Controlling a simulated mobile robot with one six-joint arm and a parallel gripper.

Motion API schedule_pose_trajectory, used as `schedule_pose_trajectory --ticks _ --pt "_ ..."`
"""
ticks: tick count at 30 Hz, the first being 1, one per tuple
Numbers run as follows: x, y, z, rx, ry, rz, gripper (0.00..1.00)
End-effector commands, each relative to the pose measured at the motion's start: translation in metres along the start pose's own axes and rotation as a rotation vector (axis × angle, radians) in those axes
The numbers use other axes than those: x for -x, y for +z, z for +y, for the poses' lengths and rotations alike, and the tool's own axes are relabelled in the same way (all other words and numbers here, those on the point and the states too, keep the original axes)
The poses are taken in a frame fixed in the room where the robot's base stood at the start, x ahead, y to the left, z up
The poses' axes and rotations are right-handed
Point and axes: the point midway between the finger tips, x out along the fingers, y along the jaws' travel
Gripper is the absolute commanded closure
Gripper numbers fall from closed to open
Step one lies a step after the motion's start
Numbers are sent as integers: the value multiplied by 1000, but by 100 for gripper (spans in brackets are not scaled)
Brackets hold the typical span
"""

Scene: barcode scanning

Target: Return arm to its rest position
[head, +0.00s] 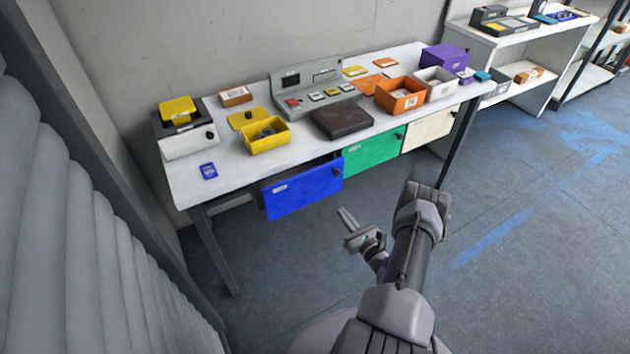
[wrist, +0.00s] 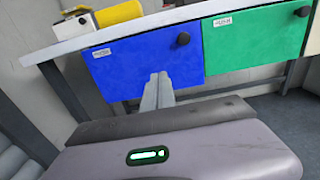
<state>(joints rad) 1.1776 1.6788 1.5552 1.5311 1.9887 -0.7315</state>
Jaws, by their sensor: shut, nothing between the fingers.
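My gripper (head: 346,218) hangs in free space in front of the table, below the blue drawer front in the head view. Its two fingers are together and empty. In the wrist view the shut fingers of my gripper (wrist: 158,88) point at the lower part of the blue drawer front (wrist: 143,66). A gap to the drawer shows in the head view. My arm folds up from the base at the bottom of the head view.
The white table (head: 215,148) carries a yellow bin (head: 267,140), an orange bin (head: 400,97), a grey console (head: 300,92) and a dark scanner-like pad (head: 342,120). Blue, green (head: 374,152) and cream (head: 429,130) fronts hang below. Grey shutter stands left; floor at right is clear.

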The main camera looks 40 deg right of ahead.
Motion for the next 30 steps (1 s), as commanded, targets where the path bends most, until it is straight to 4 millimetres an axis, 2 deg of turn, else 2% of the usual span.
schedule_pose_trajectory --ticks 2,4,5,7,8,10,11,12,14,15,17,18,20,21,24,27,30 --pt "0 0 0 1 2 0 100" --pt "-8 11 6 13 40 -5 100" --pt "-16 22 12 24 77 -9 100" --pt "-42 63 39 70 216 -21 100" --pt "-54 85 56 98 296 -25 100" --pt "-73 140 106 175 501 -29 100" --pt "-78 162 130 214 590 -29 100" --pt "-79 192 163 270 709 -27 100" --pt "-72 233 213 369 886 -21 100" --pt "-61 260 246 446 1004 -16 100" --pt "-35 296 294 585 1179 -6 100" --pt "-12 318 323 695 1292 0 100" --pt "30 345 359 882 1445 9 100" --pt "59 359 376 1017 1528 10 100" --pt "129 384 397 1390 1670 0 100" --pt "182 400 394 1775 1696 -40 100" --pt "212 410 383 2087 1632 -97 100"
